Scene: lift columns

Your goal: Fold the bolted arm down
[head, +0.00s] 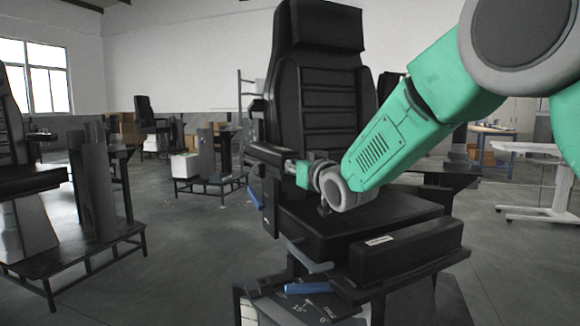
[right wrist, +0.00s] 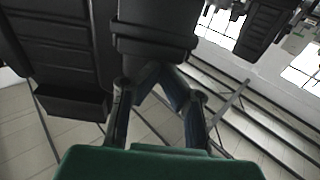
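A black high-backed chair (head: 318,70) stands in the middle of the head view. Its near armrest (head: 408,252), a black padded block with a small white label, lies level beside the seat. Its far armrest (head: 266,154) is at the chair's left side in the picture. My right gripper (head: 287,165) is at the inner side of this far armrest. In the right wrist view its fingers (right wrist: 158,78) angle inward towards each other, just below a black padded block (right wrist: 155,35). The fingertips are partly hidden there, so I cannot tell whether they grip it. My left gripper is not in view.
Similar chairs and low dark stands (head: 205,182) stand at the left and behind. A white table (head: 535,150) is at the right.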

